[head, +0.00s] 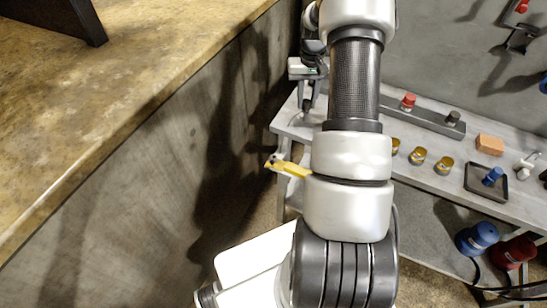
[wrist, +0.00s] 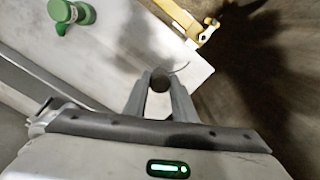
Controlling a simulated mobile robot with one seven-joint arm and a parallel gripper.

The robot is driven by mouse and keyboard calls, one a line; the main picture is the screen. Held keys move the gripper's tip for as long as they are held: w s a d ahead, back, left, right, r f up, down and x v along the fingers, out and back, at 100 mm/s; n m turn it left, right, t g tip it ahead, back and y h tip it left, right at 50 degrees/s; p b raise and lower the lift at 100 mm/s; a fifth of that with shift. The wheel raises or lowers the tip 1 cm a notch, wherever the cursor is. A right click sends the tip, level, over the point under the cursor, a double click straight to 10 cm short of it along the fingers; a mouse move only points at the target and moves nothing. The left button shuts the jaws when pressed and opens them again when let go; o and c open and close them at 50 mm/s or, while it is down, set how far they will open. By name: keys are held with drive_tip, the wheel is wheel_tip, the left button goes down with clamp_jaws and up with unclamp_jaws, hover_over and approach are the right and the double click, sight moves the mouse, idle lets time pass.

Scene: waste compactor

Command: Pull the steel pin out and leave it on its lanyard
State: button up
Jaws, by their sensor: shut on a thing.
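In the wrist view my gripper (wrist: 160,98) is shut on a dark round-ended piece (wrist: 160,79), which looks like the steel pin seen nearly end-on. The rest of its length is hidden. A thin curved line (wrist: 181,68), perhaps the lanyard, shows just beyond it. The yellow bracket (wrist: 201,34) is farther off at the upper right, apart from my fingertips. In the head view the yellow bracket (head: 288,167) sticks out left of my arm by the bench edge. My gripper (head: 307,103) is small there, above the bracket in the picture, and the pin cannot be made out.
A grey bench (head: 445,183) on the right carries a red knob (head: 408,101), several brass cups (head: 444,165), an orange block (head: 489,144) and a black tray (head: 501,196). A stone-topped counter (head: 90,110) stands at left. A green object (wrist: 70,13) shows in the wrist view.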

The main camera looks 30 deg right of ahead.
drive_tip(key=shift+f, duration=0.1)
drive_tip(key=o, duration=1.2)
drive_tip(key=shift+c, duration=0.2)
